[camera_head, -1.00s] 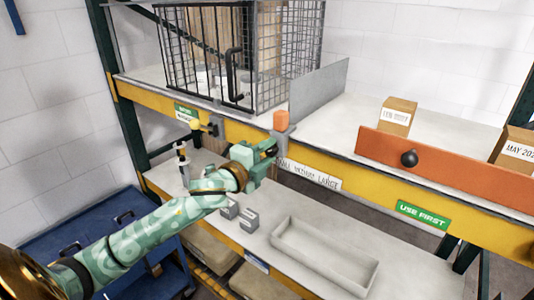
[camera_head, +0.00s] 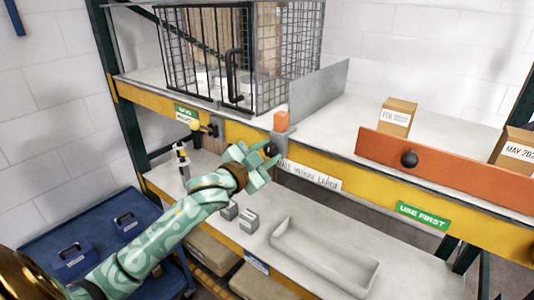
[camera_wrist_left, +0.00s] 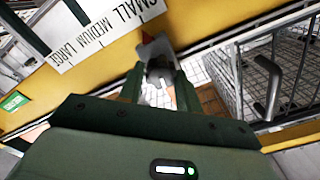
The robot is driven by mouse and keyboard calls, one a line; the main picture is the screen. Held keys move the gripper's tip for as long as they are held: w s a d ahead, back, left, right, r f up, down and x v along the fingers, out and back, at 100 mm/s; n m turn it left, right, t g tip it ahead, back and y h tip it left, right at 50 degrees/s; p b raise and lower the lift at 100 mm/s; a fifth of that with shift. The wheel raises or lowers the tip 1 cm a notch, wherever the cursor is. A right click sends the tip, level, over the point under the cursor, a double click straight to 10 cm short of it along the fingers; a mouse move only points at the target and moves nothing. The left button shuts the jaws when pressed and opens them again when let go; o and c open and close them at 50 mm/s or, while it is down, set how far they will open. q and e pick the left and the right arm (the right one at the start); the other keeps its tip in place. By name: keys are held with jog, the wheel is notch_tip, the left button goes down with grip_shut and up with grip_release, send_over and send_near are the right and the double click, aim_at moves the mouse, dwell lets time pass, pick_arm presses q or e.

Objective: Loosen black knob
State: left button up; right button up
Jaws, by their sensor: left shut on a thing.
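A black knob (camera_head: 271,149) sits on the yellow beam below a small orange block (camera_head: 281,121) on a grey bracket (camera_head: 280,136). My left gripper (camera_head: 266,153) is at this knob, its fingers on either side of it. In the left wrist view the two fingers (camera_wrist_left: 159,84) close around the dark knob (camera_wrist_left: 158,71), in front of the grey bracket (camera_wrist_left: 155,46). The fingers hide part of the knob. My right gripper is out of view.
A wire cage (camera_head: 290,50) and an upright grey plate (camera_head: 320,90) stand on the upper shelf. A label strip (camera_head: 313,175) is right of the gripper. The lower shelf holds grey blocks (camera_head: 248,220) and an empty tray (camera_head: 325,258).

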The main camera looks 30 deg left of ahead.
pick_arm(q)
jog(key=shift+f+n, duration=0.1)
jog(key=shift+n, duration=0.4)
jog(key=o, duration=1)
jog(key=shift+s+a+b, duration=0.15)
jog(key=shift+s+a, duration=0.05)
jog(key=shift+s, duration=2.5)
jog(key=shift+s+a+b, duration=0.15)
jog(key=shift+s+a, duration=0.1)
jog(key=shift+s, duration=2.5)
jog(key=shift+s+a+b, duration=0.15)
jog(key=shift+s+a, duration=0.05)
jog(key=shift+s, duration=2.5)
